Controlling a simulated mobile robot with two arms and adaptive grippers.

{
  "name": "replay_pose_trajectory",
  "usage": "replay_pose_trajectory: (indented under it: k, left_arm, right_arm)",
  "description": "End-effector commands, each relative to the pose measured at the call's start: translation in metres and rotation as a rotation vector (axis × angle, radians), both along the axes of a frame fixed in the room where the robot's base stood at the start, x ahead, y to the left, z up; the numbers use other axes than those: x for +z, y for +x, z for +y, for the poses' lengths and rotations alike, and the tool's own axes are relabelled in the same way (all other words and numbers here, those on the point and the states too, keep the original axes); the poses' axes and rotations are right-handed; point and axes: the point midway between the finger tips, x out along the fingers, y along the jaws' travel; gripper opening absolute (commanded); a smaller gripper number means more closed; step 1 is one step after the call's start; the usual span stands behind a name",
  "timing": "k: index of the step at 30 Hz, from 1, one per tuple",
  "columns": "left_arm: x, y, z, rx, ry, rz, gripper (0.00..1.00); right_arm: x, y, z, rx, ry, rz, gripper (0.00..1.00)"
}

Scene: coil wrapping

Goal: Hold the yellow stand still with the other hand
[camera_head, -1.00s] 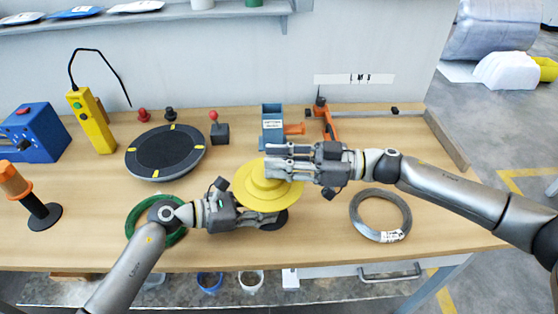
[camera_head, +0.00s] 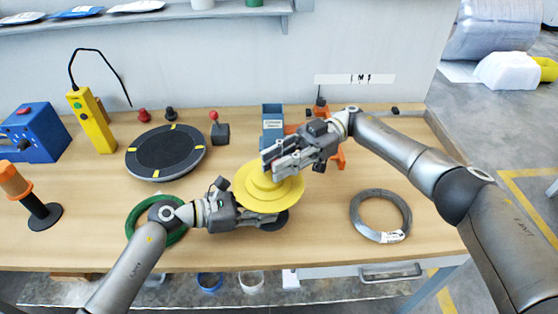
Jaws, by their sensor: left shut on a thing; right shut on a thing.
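The yellow stand (camera_head: 285,192) is a stepped round piece with a wide flange, near the front middle of the table. A dark round base shows under its lower right edge. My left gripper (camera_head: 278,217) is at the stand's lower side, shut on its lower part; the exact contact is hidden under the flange. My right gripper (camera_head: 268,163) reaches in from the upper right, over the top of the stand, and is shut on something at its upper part. Its fingers hide what they grip.
A green coil (camera_head: 178,236) lies partly under my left arm. A grey wire coil (camera_head: 381,238) with a white tag lies at the right. A black disc (camera_head: 166,150), blue box (camera_head: 272,112) and orange-and-black post (camera_head: 38,208) stand around. Bare table lies between the black disc and the stand.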

Motion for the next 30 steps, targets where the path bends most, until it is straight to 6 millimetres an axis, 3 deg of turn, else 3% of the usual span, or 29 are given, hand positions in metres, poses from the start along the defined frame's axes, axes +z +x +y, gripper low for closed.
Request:
replay_pose_trajectory:
  k: [1,28,29,30]
  left_arm:
    - [-0.0170,-0.0059,0.0008,-0.008,0.024,0.022,0.19]
    - [-0.0172,-0.0058,0.0012,-0.008,0.024,0.023,0.18]
    - [-0.0172,-0.0058,0.0012,-0.008,0.024,0.024,0.18]
    - [-0.0172,-0.0058,0.0012,-0.008,0.024,0.023,0.18]
  right_arm:
    - [-0.0067,-0.0027,0.0034,0.028,-0.008,0.004,0.00]
    - [-0.0062,-0.0046,0.0017,0.129,-0.008,0.007,0.00]
    - [-0.0062,-0.0046,0.0017,0.129,-0.008,0.007,0.26]
    - [-0.0060,-0.0045,0.0016,0.129,-0.008,0.007,0.31]
